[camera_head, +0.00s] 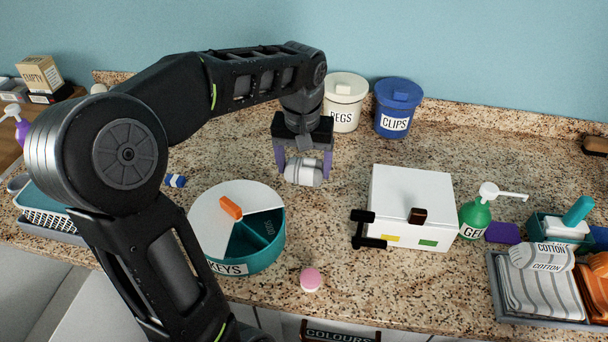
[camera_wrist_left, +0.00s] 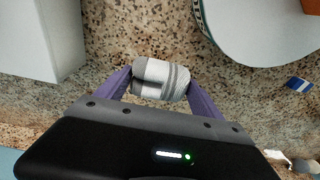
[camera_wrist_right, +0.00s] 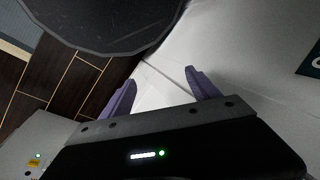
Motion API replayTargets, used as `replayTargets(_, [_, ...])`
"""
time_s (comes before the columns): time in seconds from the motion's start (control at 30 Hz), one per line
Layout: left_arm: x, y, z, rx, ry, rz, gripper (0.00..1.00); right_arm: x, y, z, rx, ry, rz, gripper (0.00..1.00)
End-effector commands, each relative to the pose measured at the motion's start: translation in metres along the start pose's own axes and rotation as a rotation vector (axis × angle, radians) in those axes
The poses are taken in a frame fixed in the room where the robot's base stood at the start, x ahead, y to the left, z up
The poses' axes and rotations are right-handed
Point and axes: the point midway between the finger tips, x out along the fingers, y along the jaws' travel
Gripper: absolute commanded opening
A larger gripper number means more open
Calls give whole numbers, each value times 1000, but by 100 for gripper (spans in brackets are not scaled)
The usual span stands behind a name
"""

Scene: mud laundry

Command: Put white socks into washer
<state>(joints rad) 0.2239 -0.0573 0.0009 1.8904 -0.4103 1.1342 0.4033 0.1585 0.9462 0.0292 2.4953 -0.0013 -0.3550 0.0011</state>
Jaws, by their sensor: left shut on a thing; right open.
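My left gripper (camera_head: 302,176) is shut on a rolled bundle of white socks (camera_head: 303,172) with grey bands, at the back middle of the counter. In the left wrist view the sock bundle (camera_wrist_left: 161,81) lies between the purple fingers, over the speckled counter. I cannot tell if it touches the counter. My right gripper (camera_wrist_right: 158,85) shows only in the right wrist view, open and empty beside a pale, smooth surface. No washer can be made out for certain.
On the speckled counter stand a round KEYS box (camera_head: 262,262), a white box (camera_head: 412,190) with a black handle, PEGS (camera_head: 343,90) and CLIPS (camera_head: 398,98) tubs, and a green GEL bottle (camera_head: 476,218). A grey tray (camera_head: 495,290) of striped cloths is at right.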

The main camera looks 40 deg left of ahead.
Motion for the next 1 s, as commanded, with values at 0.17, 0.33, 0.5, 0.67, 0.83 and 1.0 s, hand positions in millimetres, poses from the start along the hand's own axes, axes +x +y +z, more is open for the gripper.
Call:
replayTargets(0.17, [25, 0, 4, -1, -4, -1, 36, -1, 0, 0, 0, 0, 0, 71])
replayTargets(0.33, [33, 0, 4, -1, 0, 0, 36, -2, -1, 0, 0, 0, 0, 71])
replayTargets(0.5, [32, 0, 4, -1, -1, 0, 36, -1, 0, 0, 0, 0, 0, 71])
replayTargets(0.67, [35, 0, 5, 0, -1, 0, 79, 1, 0, 0, 0, 0, 0, 71])
replayTargets(0.83, [35, 0, 5, 0, -1, 0, 93, 1, 0, 0, 0, 0, 0, 71])
replayTargets(1.0, [35, 0, 5, 0, -1, 0, 98, 1, 0, 0, 0, 0, 0, 71])
